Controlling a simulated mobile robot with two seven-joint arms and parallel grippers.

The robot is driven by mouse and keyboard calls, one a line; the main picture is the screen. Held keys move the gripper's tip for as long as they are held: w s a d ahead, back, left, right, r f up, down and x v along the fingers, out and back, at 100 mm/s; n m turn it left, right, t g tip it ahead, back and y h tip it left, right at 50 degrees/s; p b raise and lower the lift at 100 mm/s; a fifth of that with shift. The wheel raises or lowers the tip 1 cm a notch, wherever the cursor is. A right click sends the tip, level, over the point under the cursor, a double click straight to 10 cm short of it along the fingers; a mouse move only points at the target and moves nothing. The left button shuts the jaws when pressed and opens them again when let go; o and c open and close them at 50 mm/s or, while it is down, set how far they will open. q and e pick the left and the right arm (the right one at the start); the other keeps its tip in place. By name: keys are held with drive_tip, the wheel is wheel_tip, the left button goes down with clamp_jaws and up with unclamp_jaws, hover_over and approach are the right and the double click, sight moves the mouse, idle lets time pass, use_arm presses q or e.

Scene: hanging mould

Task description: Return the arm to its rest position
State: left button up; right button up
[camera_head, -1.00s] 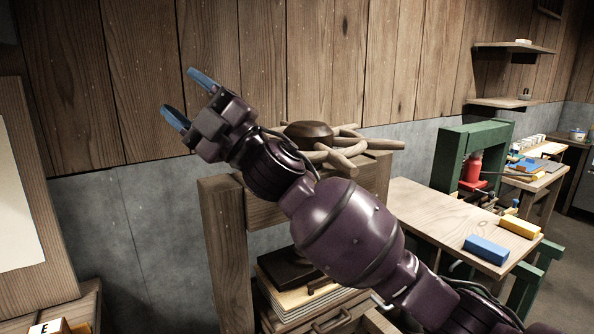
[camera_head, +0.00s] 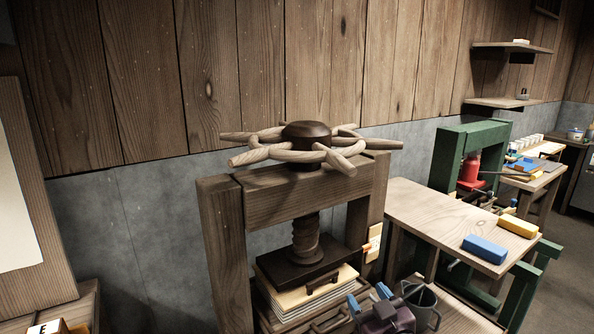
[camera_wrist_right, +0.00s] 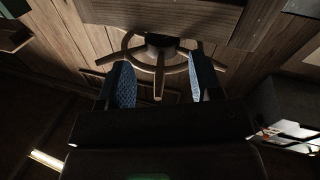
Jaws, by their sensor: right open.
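My right gripper (camera_head: 369,298) is low at the bottom of the head view, in front of the wooden screw press (camera_head: 225,240). Its blue fingers are apart with nothing between them. In the right wrist view the two blue fingers (camera_wrist_right: 160,85) also stand apart, with the press's spoked wheel (camera_wrist_right: 158,58) seen beyond them. Most of the right arm is below the head view's edge. The left gripper does not show.
The press has a spoked wooden wheel (camera_head: 300,145) on top and a dark plate (camera_head: 290,268) over stacked boards. A wooden table (camera_head: 430,215) with a blue block (camera_head: 485,249) and a yellow block (camera_head: 518,226) is to the right.

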drive_tip(key=s+d+f+m+g+h, duration=0.2)
drive_tip(key=s+d+f, duration=0.4)
drive_tip(key=s+f, duration=0.6)
drive_tip(key=s+d+f+m+g+h, duration=0.2)
drive_tip(key=s+d+f, duration=0.5)
drive_tip(key=s+f, duration=0.4)
drive_tip(key=s+g+h, duration=0.1)
drive_tip(key=s+g, duration=0.1)
drive_tip(key=s, duration=0.1)
drive_tip(key=shift+d+f, duration=0.15)
drive_tip(key=shift+f, duration=0.25)
